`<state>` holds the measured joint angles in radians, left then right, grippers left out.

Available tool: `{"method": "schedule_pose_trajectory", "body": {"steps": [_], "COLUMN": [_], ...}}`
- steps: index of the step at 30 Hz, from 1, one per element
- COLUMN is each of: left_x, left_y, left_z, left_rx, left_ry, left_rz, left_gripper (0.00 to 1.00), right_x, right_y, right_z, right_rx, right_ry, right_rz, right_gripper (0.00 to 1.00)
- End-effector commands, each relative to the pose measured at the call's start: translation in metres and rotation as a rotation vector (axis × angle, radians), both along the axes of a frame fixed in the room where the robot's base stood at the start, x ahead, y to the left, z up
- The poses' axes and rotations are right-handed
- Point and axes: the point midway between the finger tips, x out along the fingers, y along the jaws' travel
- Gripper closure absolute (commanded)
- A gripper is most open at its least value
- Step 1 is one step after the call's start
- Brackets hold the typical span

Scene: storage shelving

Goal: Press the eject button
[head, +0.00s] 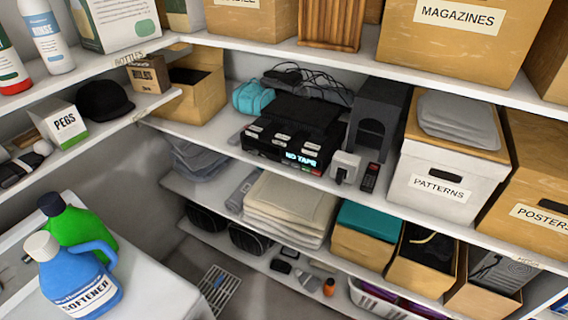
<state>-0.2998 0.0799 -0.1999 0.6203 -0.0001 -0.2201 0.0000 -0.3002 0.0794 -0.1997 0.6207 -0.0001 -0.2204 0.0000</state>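A black tape deck (294,130) stands on the middle shelf, with a dark boxy item on top of it. Its front carries a lit blue display (304,159) reading "NO TAPE", several white labels, and small coloured buttons (306,169) below the display. The buttons are too small to tell which one is for eject. Neither of my grippers is in view, and nothing of mine touches the deck.
Right of the deck are a small white device (346,166), a dark remote (371,177) and a white PATTERNS box (436,185). A white surface at lower left holds blue (75,281) and green (80,232) bottles.

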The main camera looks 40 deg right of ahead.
Motion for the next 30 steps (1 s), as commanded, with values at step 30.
{"method": "schedule_pose_trajectory", "body": {"steps": [30], "left_x": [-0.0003], "left_y": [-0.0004], "left_z": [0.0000], "left_rx": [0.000], "left_ry": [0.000], "left_rz": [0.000], "left_gripper": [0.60], "right_x": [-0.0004], "right_y": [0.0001], "right_z": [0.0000], "right_rx": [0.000], "right_ry": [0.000], "right_rz": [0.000], "right_gripper": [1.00]}}
